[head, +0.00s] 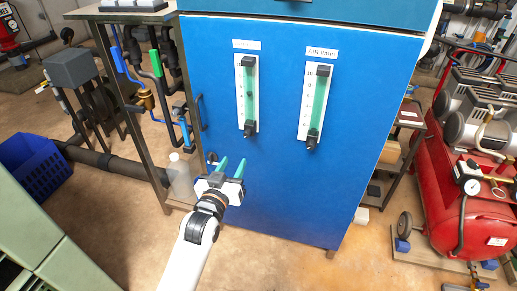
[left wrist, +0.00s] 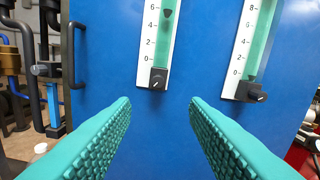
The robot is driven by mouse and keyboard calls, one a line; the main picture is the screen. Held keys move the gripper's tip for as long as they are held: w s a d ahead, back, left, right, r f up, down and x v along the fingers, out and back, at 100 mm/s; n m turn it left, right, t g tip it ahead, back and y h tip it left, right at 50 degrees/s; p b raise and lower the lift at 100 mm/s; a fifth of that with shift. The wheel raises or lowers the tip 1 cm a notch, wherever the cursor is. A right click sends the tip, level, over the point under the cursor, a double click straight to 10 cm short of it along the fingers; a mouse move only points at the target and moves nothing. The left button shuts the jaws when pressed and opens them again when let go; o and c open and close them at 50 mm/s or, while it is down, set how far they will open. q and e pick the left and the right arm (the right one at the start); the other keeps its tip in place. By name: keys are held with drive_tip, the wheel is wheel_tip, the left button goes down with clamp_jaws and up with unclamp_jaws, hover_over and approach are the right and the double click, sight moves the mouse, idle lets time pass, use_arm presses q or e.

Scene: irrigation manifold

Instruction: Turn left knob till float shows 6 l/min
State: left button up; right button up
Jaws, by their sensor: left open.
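The left flow meter (head: 240,90) is a white scale with a green tube on the blue cabinet front. Its black knob (head: 249,130) is at the bottom end; in the left wrist view the left knob (left wrist: 158,79) shows a light pointer mark. The dark left float (left wrist: 168,13) is close to the 6 mark, seemingly slightly below it. My left gripper (head: 231,165) has teal fingers, open and empty, below and left of the knob in the head view. In the left wrist view the knob appears between and beyond the fingertips (left wrist: 160,102), apart from them. My right gripper is out of view.
The right flow meter (head: 316,100) has its own knob (head: 311,142), with its float (left wrist: 252,77) near 0. A cabinet handle (left wrist: 76,55) is left of the left meter. A red compressor (head: 440,190) stands right and a blue crate (head: 35,165) left.

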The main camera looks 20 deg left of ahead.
sight(246, 136)
use_arm(q)
drive_tip(key=w+b, duration=0.1)
drive_tip(key=w, duration=1)
drive_tip(key=shift+w, duration=0.6)
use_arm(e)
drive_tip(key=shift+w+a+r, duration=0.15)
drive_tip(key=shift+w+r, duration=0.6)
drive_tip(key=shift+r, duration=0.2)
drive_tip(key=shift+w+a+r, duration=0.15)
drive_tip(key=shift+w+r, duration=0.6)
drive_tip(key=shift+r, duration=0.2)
use_arm(q)
drive_tip(key=shift+c, duration=0.5)
clamp_jaws()
drive_tip(key=shift+r+n+p, duration=0.15)
drive_tip(key=shift+n+p, duration=0.25)
drive_tip(key=shift+n, duration=0.3)
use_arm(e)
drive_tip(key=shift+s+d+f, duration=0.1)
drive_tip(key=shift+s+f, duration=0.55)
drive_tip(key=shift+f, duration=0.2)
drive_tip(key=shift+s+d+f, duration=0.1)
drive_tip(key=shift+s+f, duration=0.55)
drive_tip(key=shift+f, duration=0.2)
